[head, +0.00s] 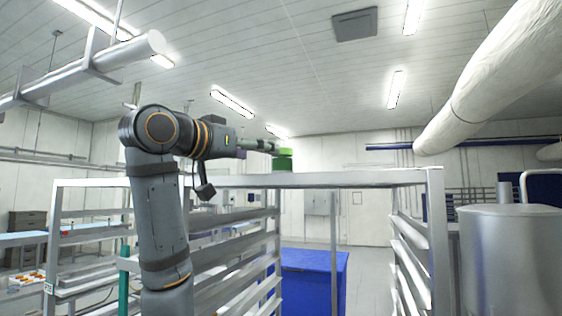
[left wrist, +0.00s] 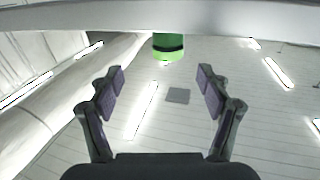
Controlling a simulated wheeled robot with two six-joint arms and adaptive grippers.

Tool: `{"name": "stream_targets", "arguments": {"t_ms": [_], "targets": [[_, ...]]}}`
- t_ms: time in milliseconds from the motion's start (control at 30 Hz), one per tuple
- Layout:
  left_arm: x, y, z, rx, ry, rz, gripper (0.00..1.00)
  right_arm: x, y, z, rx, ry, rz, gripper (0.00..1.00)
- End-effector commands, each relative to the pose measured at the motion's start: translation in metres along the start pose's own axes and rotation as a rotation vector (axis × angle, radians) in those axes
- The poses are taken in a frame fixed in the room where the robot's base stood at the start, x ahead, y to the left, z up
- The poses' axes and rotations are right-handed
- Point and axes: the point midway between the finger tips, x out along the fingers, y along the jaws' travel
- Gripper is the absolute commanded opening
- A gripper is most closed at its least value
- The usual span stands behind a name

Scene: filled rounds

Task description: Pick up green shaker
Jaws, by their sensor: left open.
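The green shaker (head: 284,163) stands upright on the top of a metal rack in the head view. My left gripper (head: 265,146) reaches in from the left, close to the shaker's upper part; whether they touch is hard to tell there. In the left wrist view, which looks upside down, the green shaker (left wrist: 168,54) with a dark band shows at the top. It lies beyond the fingertips of my left gripper (left wrist: 160,76), roughly midway between them. The fingers are spread wide with nothing between them. My right gripper is not in view.
The metal rack (head: 350,178) has slanted side rails and a flat top, which looks clear around the shaker. A blue bin (head: 315,275) stands behind it. A steel tank (head: 512,255) is at the right. Trays (head: 28,281) sit on a bench at the left.

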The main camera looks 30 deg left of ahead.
Motion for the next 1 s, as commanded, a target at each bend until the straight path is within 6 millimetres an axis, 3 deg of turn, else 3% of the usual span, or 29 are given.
{"name": "stream_targets", "arguments": {"t_ms": [200, 567, 1000], "targets": [[0.033, 0.0, -0.002, -0.001, -0.005, 0.001, 0.77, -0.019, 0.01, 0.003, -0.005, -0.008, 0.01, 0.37], [0.046, -0.001, -0.001, 0.0, -0.004, 0.0, 0.77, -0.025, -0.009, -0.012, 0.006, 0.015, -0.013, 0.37], [0.089, -0.004, 0.0, -0.001, -0.004, 0.0, 0.77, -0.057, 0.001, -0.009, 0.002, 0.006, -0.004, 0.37]]}}
